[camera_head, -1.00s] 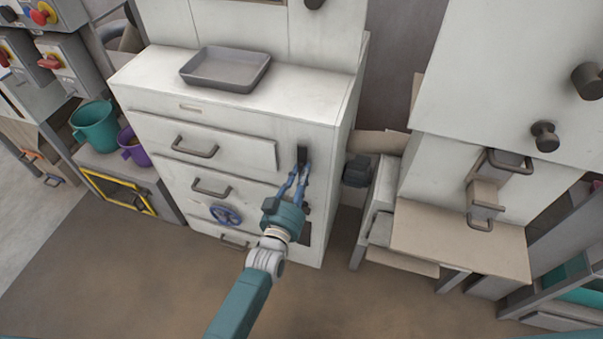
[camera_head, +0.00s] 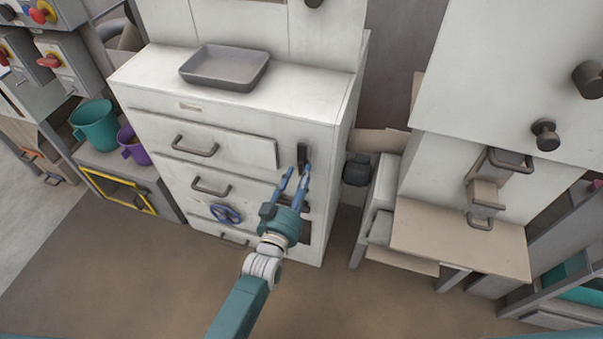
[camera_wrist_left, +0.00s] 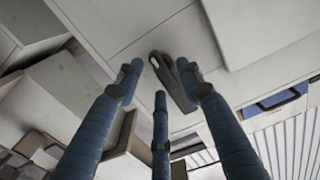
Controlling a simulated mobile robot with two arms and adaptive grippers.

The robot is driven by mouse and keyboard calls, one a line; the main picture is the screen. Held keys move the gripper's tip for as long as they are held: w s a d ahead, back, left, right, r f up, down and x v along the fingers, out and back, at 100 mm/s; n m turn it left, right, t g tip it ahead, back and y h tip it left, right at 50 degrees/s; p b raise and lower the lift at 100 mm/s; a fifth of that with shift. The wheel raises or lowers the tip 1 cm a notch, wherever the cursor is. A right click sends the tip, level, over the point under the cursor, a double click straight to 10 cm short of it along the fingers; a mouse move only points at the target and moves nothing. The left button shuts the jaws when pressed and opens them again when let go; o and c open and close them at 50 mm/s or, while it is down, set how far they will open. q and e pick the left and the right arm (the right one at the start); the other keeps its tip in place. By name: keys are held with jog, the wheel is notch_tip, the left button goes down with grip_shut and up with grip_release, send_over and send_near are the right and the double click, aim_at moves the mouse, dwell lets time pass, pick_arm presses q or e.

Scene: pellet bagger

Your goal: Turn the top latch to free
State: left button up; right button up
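The top latch (camera_head: 302,156) is a small dark handle at the upper right of the white cabinet front. It stands roughly upright in the head view. My left gripper (camera_head: 297,171) is open just in front of and below it, with its blue fingers spread. In the left wrist view the latch (camera_wrist_left: 173,82) lies beyond and between the fingertips of the open gripper (camera_wrist_left: 161,84); it looks slanted there. Nothing is held. Whether a fingertip touches the latch I cannot tell. My right gripper is not in view.
The cabinet has drawers with dark handles (camera_head: 195,147) and a blue handwheel (camera_head: 225,213). A grey tray (camera_head: 225,67) lies on its top. A dark block (camera_head: 356,170) is just right of the cabinet. The floor in front (camera_head: 150,275) is clear.

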pick_arm(q)
jog(key=v, duration=1)
jog(key=shift+s, duration=0.1)
jog(key=s+a+f+g+y, duration=0.1)
jog(key=s+a+f+g, duration=0.3)
jog(key=f, duration=0.6)
jog(key=s+a+f+g+y, duration=0.1)
jog(key=s+f, duration=0.4)
jog(key=f, duration=0.5)
jog(key=s+a+f+g+y, duration=0.1)
jog(key=s+a+f+g, duration=0.3)
jog(key=f, duration=0.6)
jog(key=s+a+f+g+y, duration=0.1)
jog(key=s+a+f, duration=0.3)
jog(key=s, duration=0.5)
jog(key=s+a+f+n+g, duration=0.1)
jog(key=s+a+f+g, duration=0.2)
jog(key=s+f, duration=0.3)
jog(key=s+a+f+g+y, duration=0.1)
jog(key=s+a+f+g, duration=0.2)
jog(key=s, duration=1.1)
notch_tip(320, 180, down, 2)
jog(key=shift+a+f+y, duration=0.2)
jog(key=shift+a+y, duration=0.1)
jog(key=shift+a, duration=0.5)
jog(key=shift+w, duration=0.15)
